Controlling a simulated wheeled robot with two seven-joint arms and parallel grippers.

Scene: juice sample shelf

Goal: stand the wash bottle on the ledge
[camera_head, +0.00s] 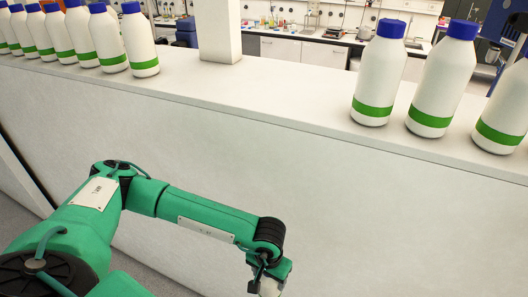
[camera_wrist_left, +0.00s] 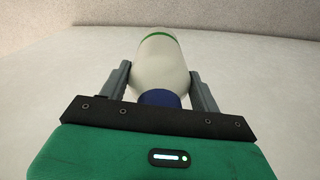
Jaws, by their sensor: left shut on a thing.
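The wash bottle (camera_wrist_left: 160,65), white with a green band and a blue cap (camera_wrist_left: 160,98), is between the fingers of my left gripper (camera_wrist_left: 158,82) in the left wrist view. The gripper is shut on it, with the cap towards the palm and the body pointing away. In the head view my left gripper (camera_head: 270,284) is at the bottom edge, in front of and below the ledge (camera_head: 290,92). The bottle cannot be made out clearly there. My right gripper is not in view.
Similar white bottles stand in a row at the ledge's left, the nearest beside the gap (camera_head: 139,42). More stand at the right, the first left of its row (camera_head: 380,75). A white post (camera_head: 218,30) rises from the rear edge. The ledge between both rows is bare.

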